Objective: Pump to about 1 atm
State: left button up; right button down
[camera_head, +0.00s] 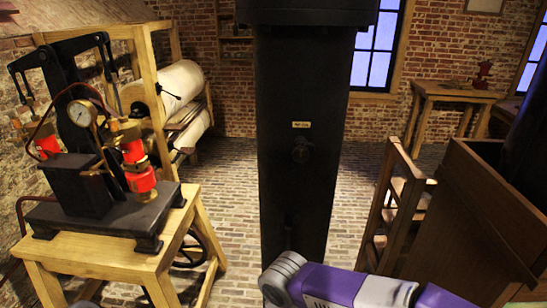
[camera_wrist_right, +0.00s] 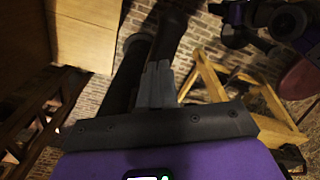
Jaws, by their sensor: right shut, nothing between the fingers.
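A black pump (camera_head: 85,190) with two red cylinders stands on a light wooden table at the left of the head view. A round white-faced gauge (camera_head: 82,113) in a brass-coloured rim faces forward on it; its reading is too small to tell. Black lever arms (camera_head: 75,45) rise above the pump. In the right wrist view my right gripper (camera_wrist_right: 157,85) has its fingers together, with nothing between them. It is apart from the pump. My left gripper is not in view.
A black column (camera_head: 293,150) stands in the middle of the head view. A wooden frame with white rolls (camera_head: 182,85) stands behind the pump. Brown wooden furniture (camera_head: 470,220) is at the right, with a small table (camera_head: 455,92) behind. Brick floor is clear between.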

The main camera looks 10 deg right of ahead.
notch_tip(320, 180, up, 14)
jog(key=p, duration=1.1)
jog(key=shift+f, duration=0.15)
notch_tip(320, 180, down, 14)
jog(key=b, duration=1.1)
notch_tip(320, 180, up, 14)
jog(key=p, duration=1.2)
notch_tip(320, 180, up, 4)
jog(key=p, duration=0.3)
